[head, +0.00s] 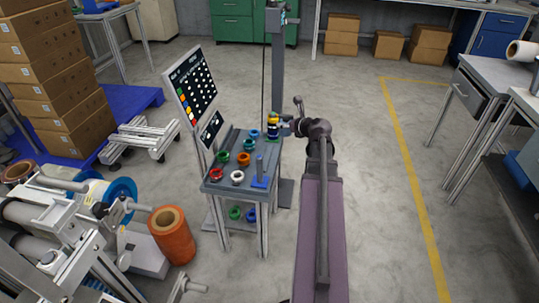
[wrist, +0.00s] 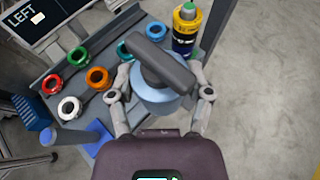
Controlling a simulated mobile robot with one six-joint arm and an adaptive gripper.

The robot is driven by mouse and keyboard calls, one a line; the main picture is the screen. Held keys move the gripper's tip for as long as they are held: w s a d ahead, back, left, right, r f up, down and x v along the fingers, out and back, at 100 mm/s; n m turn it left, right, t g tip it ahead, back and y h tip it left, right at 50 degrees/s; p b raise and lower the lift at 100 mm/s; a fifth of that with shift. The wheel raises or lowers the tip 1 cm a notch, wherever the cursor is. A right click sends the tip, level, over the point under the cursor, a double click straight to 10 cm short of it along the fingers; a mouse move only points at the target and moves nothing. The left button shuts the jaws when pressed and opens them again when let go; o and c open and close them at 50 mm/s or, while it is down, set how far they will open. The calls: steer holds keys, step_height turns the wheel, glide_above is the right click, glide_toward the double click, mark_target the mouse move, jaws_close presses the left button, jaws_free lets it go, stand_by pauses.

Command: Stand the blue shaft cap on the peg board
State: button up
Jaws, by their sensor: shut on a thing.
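My gripper (wrist: 161,94) is shut on a light blue round piece with a grey bar across its top, which I take to be the blue shaft cap (wrist: 158,103). The fingers hold it from both sides, and the cap's underside is hidden. In the head view my gripper (head: 288,127) is at the far right edge of a small grey table (head: 222,187), close to a yellow and dark blue stack (head: 273,127). I cannot tell which surface is the peg board. The tabletop carries several coloured rings, including a red ring (wrist: 52,84) and a white ring (wrist: 69,108).
A blue base with an upright post (head: 260,172) stands at the table's near right corner. An upright sign board (head: 192,82) rises along the table's left side. A machine with an orange roll (head: 172,236) is at the lower left. Open floor lies to the right.

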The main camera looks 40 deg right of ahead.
steer(key=a+b+x, duration=0.1)
steer(key=b+x, duration=0.1)
steer(key=x, duration=0.7)
steer(key=shift+w+a+r, duration=0.15)
steer(key=shift+a+r, duration=0.1)
steer(key=shift+a, duration=0.15)
steer(key=shift+f+b, duration=0.1)
steer(key=shift+b, duration=0.2)
step_height(320, 180, down, 6)
steer(key=b, duration=0.6)
steer(key=shift+f, duration=0.15)
steer(key=shift+f+b, duration=1.8)
steer(key=shift+b, duration=0.15)
steer(key=shift+f, duration=0.15)
